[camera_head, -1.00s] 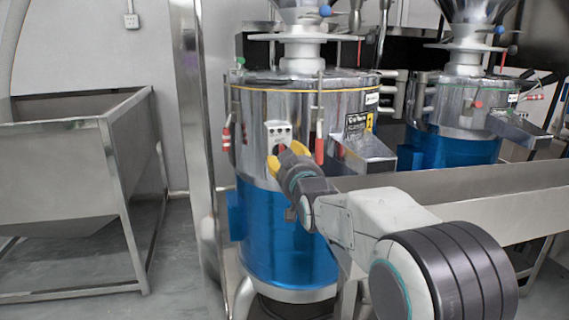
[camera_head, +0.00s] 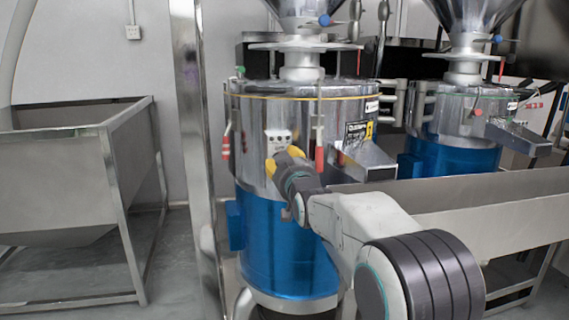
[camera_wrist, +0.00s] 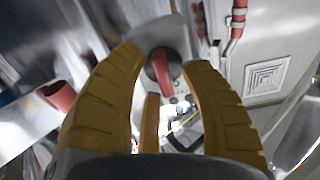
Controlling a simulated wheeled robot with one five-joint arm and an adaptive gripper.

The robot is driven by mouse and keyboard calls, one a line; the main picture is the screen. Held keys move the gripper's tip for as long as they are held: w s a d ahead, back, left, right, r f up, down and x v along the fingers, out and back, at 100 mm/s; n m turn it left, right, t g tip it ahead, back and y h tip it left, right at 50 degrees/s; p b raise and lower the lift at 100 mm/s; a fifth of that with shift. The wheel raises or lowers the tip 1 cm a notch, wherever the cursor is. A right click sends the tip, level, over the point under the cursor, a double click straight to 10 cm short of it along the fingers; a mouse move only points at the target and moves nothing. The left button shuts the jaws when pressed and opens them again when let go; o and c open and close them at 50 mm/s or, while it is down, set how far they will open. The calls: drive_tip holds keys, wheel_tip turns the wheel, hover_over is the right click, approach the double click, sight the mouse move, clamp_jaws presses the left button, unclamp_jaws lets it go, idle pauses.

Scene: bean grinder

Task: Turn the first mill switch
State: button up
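The first mill (camera_head: 290,225) is the nearer machine, with a steel upper drum and a blue lower part. A pale switch panel (camera_head: 278,137) is on its front. My gripper (camera_head: 284,158), with yellow fingers, is at the lower part of this panel and hides the switch in the head view. In the wrist view, the red switch knob (camera_wrist: 166,70) shows between the tips of my open gripper (camera_wrist: 164,62), one finger on each side. The knob looks slightly tilted. Narrow gaps seem to separate it from the fingers; contact is not certain.
A second mill (camera_head: 452,125) stands at the right behind. A steel chute (camera_head: 365,160) juts out right of my gripper, above a long steel trough (camera_head: 480,205). Red-handled levers (camera_head: 319,158) hang near the panel. A steel bin (camera_head: 65,180) stands at left.

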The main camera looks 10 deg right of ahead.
clamp_jaws()
drive_tip(key=shift+m, duration=0.4)
drive_tip(key=m, duration=0.3)
drive_tip(key=shift+m, duration=0.4)
drive_tip(key=m, duration=0.4)
drive_tip(key=shift+a+f+m, duration=0.1)
drive_tip(key=shift+f+m, duration=0.05)
drive_tip(key=shift+m, duration=0.15)
drive_tip(key=m, duration=0.8)
drive_tip(key=shift+a, duration=0.1)
drive_tip(key=shift+m, duration=0.5)
drive_tip(key=shift+o, duration=0.8)
unclamp_jaws()
drive_tip(key=shift+f, duration=0.15)
